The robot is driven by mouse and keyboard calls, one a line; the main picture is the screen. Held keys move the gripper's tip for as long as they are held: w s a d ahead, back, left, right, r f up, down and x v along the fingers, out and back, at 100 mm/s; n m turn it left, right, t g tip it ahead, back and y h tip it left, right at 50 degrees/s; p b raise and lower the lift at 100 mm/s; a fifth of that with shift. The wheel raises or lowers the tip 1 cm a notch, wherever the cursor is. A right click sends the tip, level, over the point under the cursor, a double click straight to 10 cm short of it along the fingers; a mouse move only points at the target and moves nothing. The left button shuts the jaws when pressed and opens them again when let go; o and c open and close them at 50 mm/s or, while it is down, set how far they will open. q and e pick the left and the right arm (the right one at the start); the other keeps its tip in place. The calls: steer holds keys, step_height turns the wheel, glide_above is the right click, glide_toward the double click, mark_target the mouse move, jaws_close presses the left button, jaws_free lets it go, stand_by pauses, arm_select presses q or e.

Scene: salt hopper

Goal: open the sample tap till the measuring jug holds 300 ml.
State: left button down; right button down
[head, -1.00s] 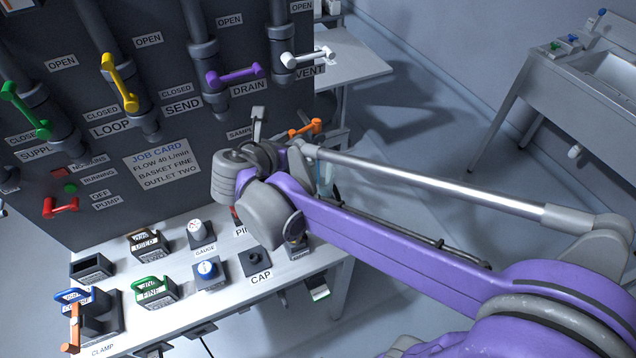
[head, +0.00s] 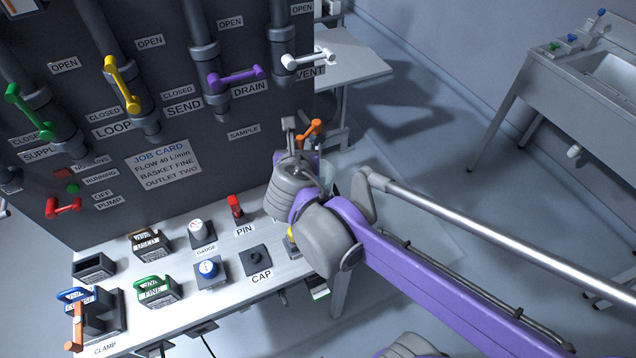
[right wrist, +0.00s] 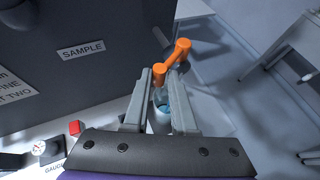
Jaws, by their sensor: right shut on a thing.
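The orange sample tap handle (head: 310,129) is at the panel's right edge, right of the SAMPLE label. It also shows in the right wrist view (right wrist: 174,56). My right gripper (right wrist: 168,74) is shut on the tap handle, its two grey fingers reaching up to it. The gripper also shows in the head view (head: 303,138), partly hidden by its own wrist. The measuring jug (right wrist: 163,108) is below the handle, seen between the fingers, with something bluish in it. Its marks and level cannot be read. In the head view the jug (head: 327,174) is mostly hidden behind my wrist. My left gripper is out of view.
Valve levers line the panel (head: 60,200).

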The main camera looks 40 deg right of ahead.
steer(key=shift+s+d+n+t+y+b, duration=0.4)
steer(key=shift+s+n+t+y+b, duration=0.3)
steer(key=shift+n+y, duration=0.25)
steer(key=shift+w+r, duration=0.1)
stand_by(7.0)
